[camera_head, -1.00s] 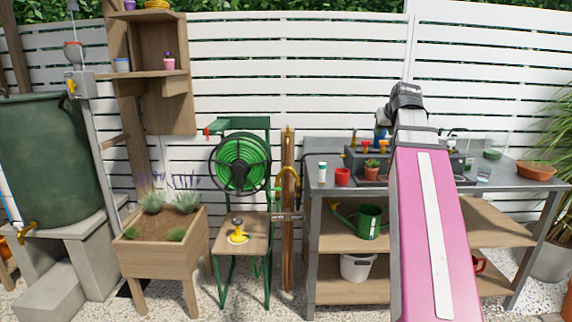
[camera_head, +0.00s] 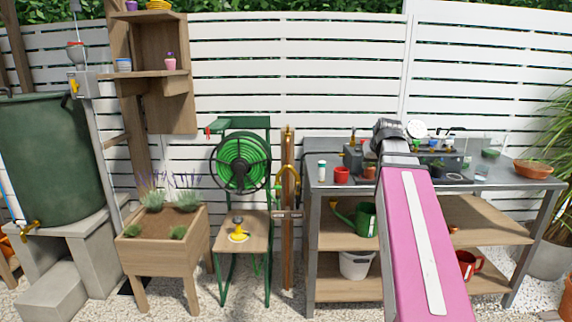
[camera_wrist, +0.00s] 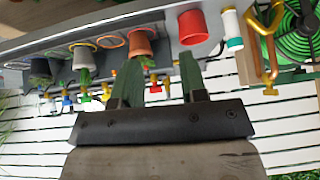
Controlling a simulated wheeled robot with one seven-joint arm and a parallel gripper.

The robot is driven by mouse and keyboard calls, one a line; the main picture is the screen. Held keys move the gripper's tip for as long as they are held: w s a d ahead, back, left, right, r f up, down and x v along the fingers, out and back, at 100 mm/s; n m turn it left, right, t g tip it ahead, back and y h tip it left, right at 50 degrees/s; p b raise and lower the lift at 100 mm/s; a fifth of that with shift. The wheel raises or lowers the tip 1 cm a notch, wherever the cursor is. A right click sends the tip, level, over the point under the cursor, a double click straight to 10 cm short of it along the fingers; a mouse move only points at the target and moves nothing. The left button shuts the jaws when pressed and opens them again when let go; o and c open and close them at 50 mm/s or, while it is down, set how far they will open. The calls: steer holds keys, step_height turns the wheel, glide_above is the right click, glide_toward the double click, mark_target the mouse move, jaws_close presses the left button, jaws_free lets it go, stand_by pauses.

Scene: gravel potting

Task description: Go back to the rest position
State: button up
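My arm, pink with a white stripe, reaches up in front of the potting bench (camera_head: 330,186) in the head view. My gripper is hidden behind the arm there. In the wrist view my gripper (camera_wrist: 162,78) shows two dark green fingers spread apart with nothing between them. That view is turned over, with the bench along the top. Beyond the fingers, apart from them, are a terracotta pot (camera_wrist: 140,43) and a red cup (camera_wrist: 192,27). The red cup also stands on the bench in the head view (camera_head: 341,175).
A green watering can (camera_head: 365,220) and white bucket (camera_head: 354,265) are on the shelves below. The hose reel (camera_head: 240,163) and wooden planter (camera_head: 160,255) stand left.

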steer(key=s+a+f+g, duration=0.2)
steer(key=s+f, duration=0.3)
steer(key=f, duration=0.8)
steer(key=s+a+f+g, duration=0.2)
steer(key=s+a+f, duration=0.2)
steer(key=f, duration=0.9)
steer(key=s+a+f+g, duration=0.3)
steer(key=s+a+f, duration=0.2)
steer(key=f, duration=0.9)
steer(key=shift+s+a, duration=0.15)
steer(key=shift+s, duration=0.2)
